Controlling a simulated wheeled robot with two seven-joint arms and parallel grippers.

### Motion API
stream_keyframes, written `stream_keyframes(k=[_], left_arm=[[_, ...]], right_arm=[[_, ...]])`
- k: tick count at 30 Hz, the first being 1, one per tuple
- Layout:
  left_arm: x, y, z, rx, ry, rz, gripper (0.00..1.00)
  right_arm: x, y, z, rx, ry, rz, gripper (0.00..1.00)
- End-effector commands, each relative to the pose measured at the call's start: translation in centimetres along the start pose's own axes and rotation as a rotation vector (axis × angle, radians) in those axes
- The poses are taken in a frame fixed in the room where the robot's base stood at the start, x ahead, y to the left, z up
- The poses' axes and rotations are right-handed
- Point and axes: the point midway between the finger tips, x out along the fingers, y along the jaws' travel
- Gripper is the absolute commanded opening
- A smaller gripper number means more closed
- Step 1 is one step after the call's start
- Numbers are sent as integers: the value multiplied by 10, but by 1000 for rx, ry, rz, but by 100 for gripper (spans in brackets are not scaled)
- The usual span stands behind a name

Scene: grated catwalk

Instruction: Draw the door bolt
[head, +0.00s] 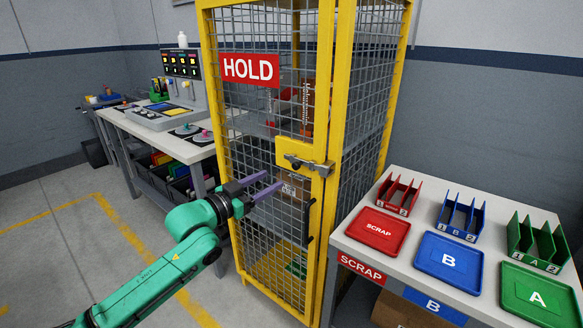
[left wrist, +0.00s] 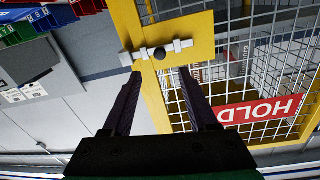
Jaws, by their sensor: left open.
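The door bolt (head: 305,164) is a grey metal bar with a dark knob on a yellow plate at the edge of the yellow-framed mesh cage door (head: 262,120). In the left wrist view the bolt (left wrist: 180,46) lies across the yellow plate, just beyond the fingertips, with its dark knob roughly between them. My left gripper (head: 274,180) is open and empty, with purple fingers, in front of the door mesh, left of and slightly below the bolt. In the left wrist view the open fingers (left wrist: 161,73) point at the bolt without visible contact. My right gripper is not in view.
A red HOLD sign (head: 249,70) hangs on the door, and a black handle (head: 309,222) sits below the bolt. A table (head: 402,262) with red, blue and green trays stands right. A workbench (head: 150,135) stands left.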

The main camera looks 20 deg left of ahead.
Motion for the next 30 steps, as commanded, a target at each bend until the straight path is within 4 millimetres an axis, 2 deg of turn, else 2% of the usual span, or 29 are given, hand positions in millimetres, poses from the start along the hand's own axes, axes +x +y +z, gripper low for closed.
stream_keyframes(k=[1,9,13,20,21,25,26,30], left_arm=[[12,0,-6,-1,6,0,59],[75,0,-2,0,1,0,59],[89,0,-1,1,0,1,59],[92,1,0,1,-1,1,59],[92,1,0,1,-1,1,55],[92,1,0,1,-1,1,5],[92,1,0,1,-1,1,0],[91,1,0,1,-1,1,0]], right_arm=[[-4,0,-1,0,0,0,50],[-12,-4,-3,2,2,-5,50],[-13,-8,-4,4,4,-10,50],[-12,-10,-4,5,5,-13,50],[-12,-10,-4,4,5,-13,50],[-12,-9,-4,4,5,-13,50],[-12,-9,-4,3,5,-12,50],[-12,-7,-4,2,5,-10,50]])
